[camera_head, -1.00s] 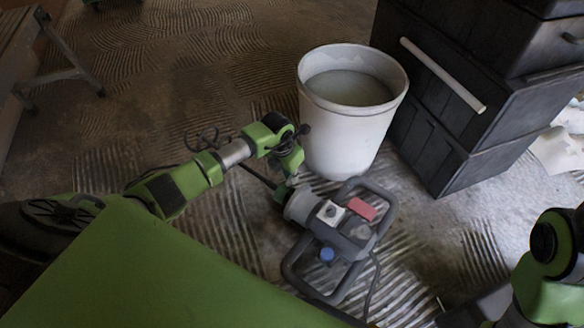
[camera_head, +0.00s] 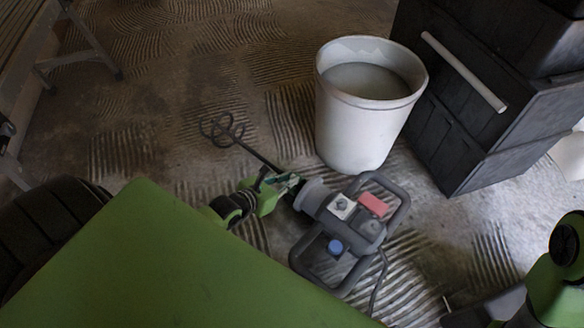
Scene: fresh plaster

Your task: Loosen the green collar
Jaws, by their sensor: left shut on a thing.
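A hand-held mixer (camera_head: 352,222) lies on the floor, with a grey frame handle, a red button, a blue knob and a grey neck. Its thin shaft runs up and left from the neck to a looped whisk end. My left gripper (camera_head: 284,184) is at the joint of shaft and neck, shut around the green collar there. The fingers and their similar green colour hide most of the collar. My right arm shows only as a green link at the lower right edge; its gripper is not clearly in view.
A white bucket (camera_head: 352,130) with greyish liquid stands just behind the mixer. Stacked black boxes (camera_head: 440,150) with a pale bar handle stand at the right. A trestle leg (camera_head: 95,55) is at the upper left. A cable trails from the mixer. Ridged floor is clear at upper middle.

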